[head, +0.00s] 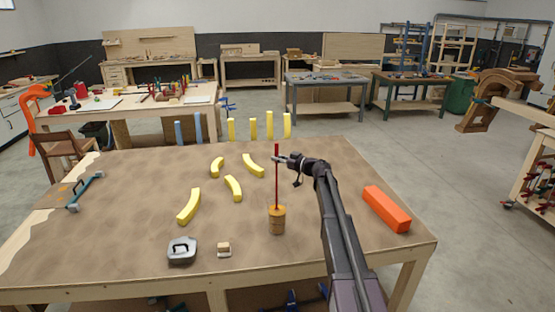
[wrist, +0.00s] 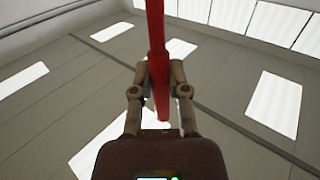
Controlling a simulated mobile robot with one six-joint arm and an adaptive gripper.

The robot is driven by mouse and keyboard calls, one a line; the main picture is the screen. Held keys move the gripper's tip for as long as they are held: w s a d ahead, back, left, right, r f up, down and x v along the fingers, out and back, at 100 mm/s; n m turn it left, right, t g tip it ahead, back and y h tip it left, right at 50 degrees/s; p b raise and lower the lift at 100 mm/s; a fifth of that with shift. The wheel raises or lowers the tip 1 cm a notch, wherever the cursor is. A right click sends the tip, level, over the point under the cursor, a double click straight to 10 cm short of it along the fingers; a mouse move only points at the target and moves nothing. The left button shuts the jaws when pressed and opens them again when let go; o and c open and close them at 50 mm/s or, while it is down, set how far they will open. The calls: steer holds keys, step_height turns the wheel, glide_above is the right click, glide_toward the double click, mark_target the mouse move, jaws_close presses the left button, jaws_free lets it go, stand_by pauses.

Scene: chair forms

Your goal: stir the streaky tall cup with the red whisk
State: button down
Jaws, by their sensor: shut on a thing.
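The red whisk (head: 277,185) stands about upright in the head view, with its lower end at the mouth of the streaky tall cup (head: 277,222). The cup is brown and stands on the table near its front middle. My gripper (head: 278,159) is shut on the upper part of the whisk, above the cup. In the wrist view the whisk (wrist: 156,50) passes between the two fingers of my gripper (wrist: 158,75). The whisk's lower end is hidden by the cup, so I cannot tell how deep it is.
The brown table (head: 130,230) holds several yellow curved pieces (head: 233,188), an orange block (head: 386,208) to the right, a grey container (head: 182,250) and a small tan block (head: 224,249) at the front left. A teal-handled tool (head: 85,191) lies at the left. Space around the cup is mostly clear.

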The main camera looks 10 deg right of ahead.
steer(key=shift+r+p, duration=7.65)
steer(key=shift+r, duration=0.2)
steer(key=shift+r+p, duration=2)
steer(key=shift+f, duration=0.1)
